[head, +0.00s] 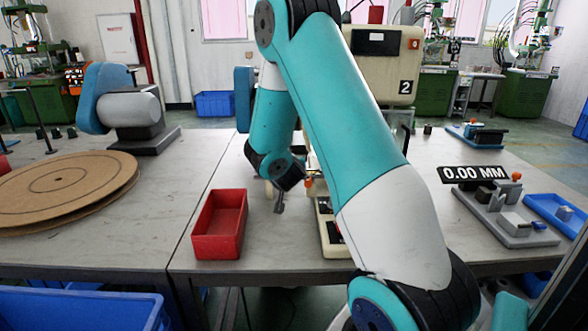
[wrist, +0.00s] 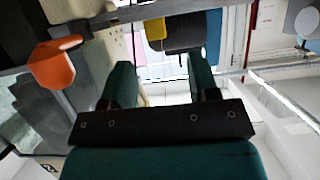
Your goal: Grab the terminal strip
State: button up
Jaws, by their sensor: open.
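My gripper (wrist: 160,84) is open, with two dark green fingers set apart and nothing between them in the wrist view. In the head view my gripper (head: 279,204) hangs above the table, right of the red bin and next to the machine. I cannot make out the terminal strip for certain in either view. My arm hides part of the machine and its cream base (head: 330,232), where it may be. An orange knob (wrist: 55,62) is close on the left in the wrist view, and a small yellow part (wrist: 155,29) shows beyond the fingers.
The red bin (head: 207,248) looks empty and stands near the table's front edge. The machine head (head: 384,68) marked 2 rises behind my arm. A gauge fixture (head: 505,215) and blue tray (head: 557,212) are at right. Round brown boards (head: 66,184) lie at left.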

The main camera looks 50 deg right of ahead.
jog(key=p+x, duration=0.1)
jog(key=x, duration=0.4)
jog(key=shift+s+d+f, duration=0.1)
jog(key=shift+d+f, duration=0.05)
jog(key=shift+f, duration=0.1)
jog(key=shift+c, duration=0.3)
jog(key=c, duration=1)
